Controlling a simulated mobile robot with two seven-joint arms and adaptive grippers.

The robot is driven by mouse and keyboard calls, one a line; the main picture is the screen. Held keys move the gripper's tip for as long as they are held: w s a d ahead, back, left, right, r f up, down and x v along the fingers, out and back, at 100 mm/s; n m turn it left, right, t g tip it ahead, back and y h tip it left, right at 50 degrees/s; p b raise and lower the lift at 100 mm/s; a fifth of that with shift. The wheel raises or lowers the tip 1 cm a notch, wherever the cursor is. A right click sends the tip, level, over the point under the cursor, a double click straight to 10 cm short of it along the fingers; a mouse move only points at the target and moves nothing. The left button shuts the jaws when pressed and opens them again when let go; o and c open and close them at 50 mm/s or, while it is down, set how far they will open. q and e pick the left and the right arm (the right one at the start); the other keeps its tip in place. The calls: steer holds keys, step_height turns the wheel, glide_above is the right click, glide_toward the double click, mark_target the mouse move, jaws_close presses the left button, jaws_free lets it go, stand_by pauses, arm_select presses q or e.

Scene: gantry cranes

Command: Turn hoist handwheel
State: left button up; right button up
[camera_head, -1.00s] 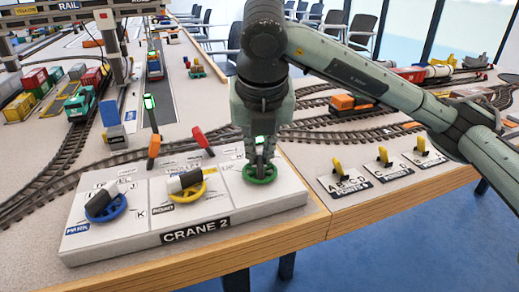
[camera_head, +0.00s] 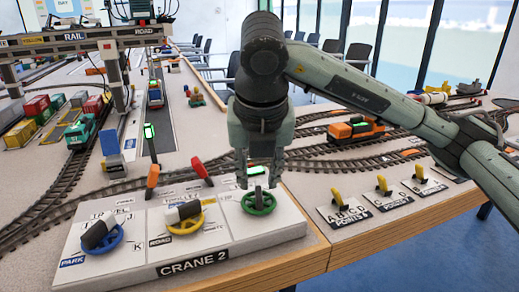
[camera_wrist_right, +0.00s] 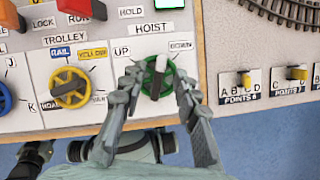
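The hoist handwheel (camera_head: 270,208) is green with an upright dark handle across its middle, on the right part of the white CRANE 2 panel (camera_head: 285,222). In the right wrist view the green wheel (camera_wrist_right: 169,78) lies below the HOIST label, its bar pale at the upper end and dark at the lower end. My right gripper (camera_head: 259,184) is just above the wheel, pointing down. Its fingers are spread, one on each side of the handle, with visible gaps; it also shows in the wrist view (camera_wrist_right: 157,72). My left gripper is not in view.
On the same panel are a yellow trolley wheel (camera_head: 185,227) and a blue wheel (camera_head: 112,245). Orange (camera_head: 152,174) and red (camera_head: 202,172) levers stand behind. Yellow point levers (camera_head: 383,185) are at the right. Railway tracks run behind the panel.

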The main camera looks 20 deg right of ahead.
steer(key=v, duration=1)
stand_by(0.7)
